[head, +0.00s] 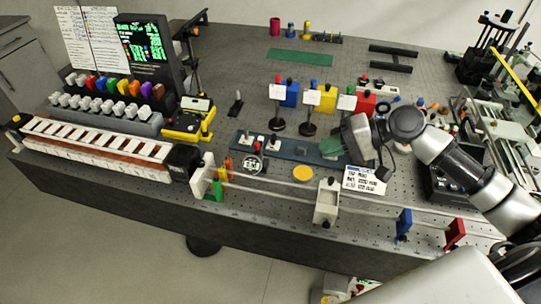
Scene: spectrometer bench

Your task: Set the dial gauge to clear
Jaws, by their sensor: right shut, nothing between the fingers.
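A small round dial gauge (254,165) with a dark face and pale markings stands near the front of the bench, left of the middle. Its reading is too small to make out. My right gripper (334,150) comes in from the right and points down and left over the dark blue rail. It is shut and empty, to the right of the dial gauge and clearly apart from it. My left gripper is not in view.
A dark blue rail (293,151) carries small parts beneath my right gripper. A yellow disc (303,173), a printed white card (364,180) and a white block (326,203) are nearby. Round stands with cards rise behind. A green mat (300,58) lies at the back.

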